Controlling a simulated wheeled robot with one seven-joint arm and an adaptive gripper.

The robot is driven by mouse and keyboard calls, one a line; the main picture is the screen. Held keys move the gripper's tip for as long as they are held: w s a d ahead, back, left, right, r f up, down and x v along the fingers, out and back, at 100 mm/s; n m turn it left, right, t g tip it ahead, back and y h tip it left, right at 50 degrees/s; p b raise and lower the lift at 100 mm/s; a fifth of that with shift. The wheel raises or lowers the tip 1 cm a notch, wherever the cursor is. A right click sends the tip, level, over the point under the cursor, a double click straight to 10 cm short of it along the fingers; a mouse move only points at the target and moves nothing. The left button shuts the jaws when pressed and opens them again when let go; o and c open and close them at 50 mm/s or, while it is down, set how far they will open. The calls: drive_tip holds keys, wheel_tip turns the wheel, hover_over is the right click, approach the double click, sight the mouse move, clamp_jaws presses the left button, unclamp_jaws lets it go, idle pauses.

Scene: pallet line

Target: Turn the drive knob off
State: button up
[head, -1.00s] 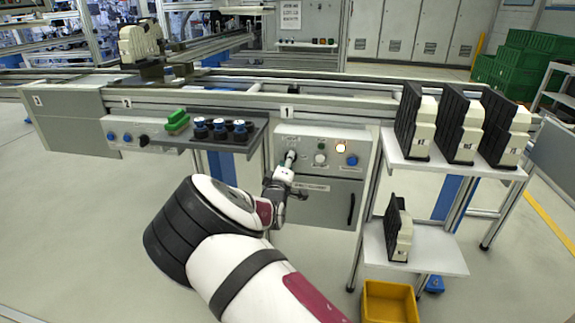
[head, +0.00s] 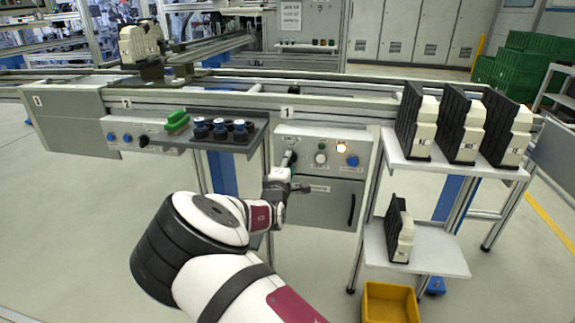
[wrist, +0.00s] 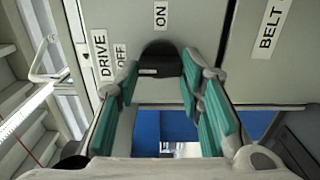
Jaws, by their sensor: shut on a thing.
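The drive knob (wrist: 160,62) is black and sits on the grey control panel (head: 312,136). In the wrist view it lies between the fingertips of my gripper (wrist: 160,72), by the labels DRIVE, OFF and ON. My gripper is shut on the knob, its teal pads on either side. In the head view my gripper (head: 289,163) reaches the panel's left side and mostly hides the knob.
An orange light (head: 341,148) glows on the panel, near a blue button (head: 352,160) and a pale knob (head: 320,158). A tray of dark blue-topped parts (head: 220,128) stands left. A shelf (head: 415,168) with cream and black parts stands right, above a yellow bin (head: 390,302).

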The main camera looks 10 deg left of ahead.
drive_tip(key=o, duration=1.2)
drive_tip(key=shift+c, duration=0.2)
drive_tip(key=s, duration=1.2)
drive_tip(key=shift+a, duration=0.2)
